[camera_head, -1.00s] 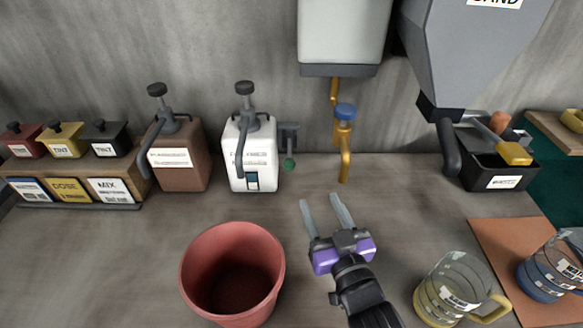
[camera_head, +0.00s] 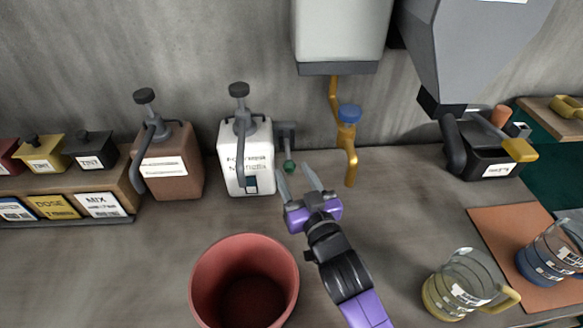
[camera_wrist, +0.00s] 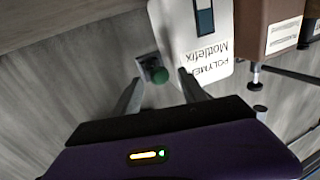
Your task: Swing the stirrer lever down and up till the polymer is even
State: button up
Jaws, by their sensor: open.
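The stirrer lever is a grey arm on the wall beside the polymer dispenser, ending in a green knob (camera_head: 289,167). In the wrist view the green knob (camera_wrist: 159,75) shows ahead, between the lines of my two fingers. The white polymer dispenser (camera_head: 232,165) stands just left of the lever, with a dark level window low on its front. Its upside-down label shows in the wrist view (camera_wrist: 212,58). My gripper (camera_head: 298,180) is open and empty, its fingertips close in front of the knob. I cannot tell whether a finger touches it.
A brown dispenser (camera_head: 172,182) stands left of the white one. A brass tap (camera_head: 350,150) hangs to the right. A red bucket (camera_head: 292,262) stands in front, and a glass jug (camera_head: 470,268) is at lower right. The bench between is mostly clear.

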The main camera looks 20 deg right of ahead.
jog(key=shift+w, duration=0.85)
grip_shut()
dwell(0.8)
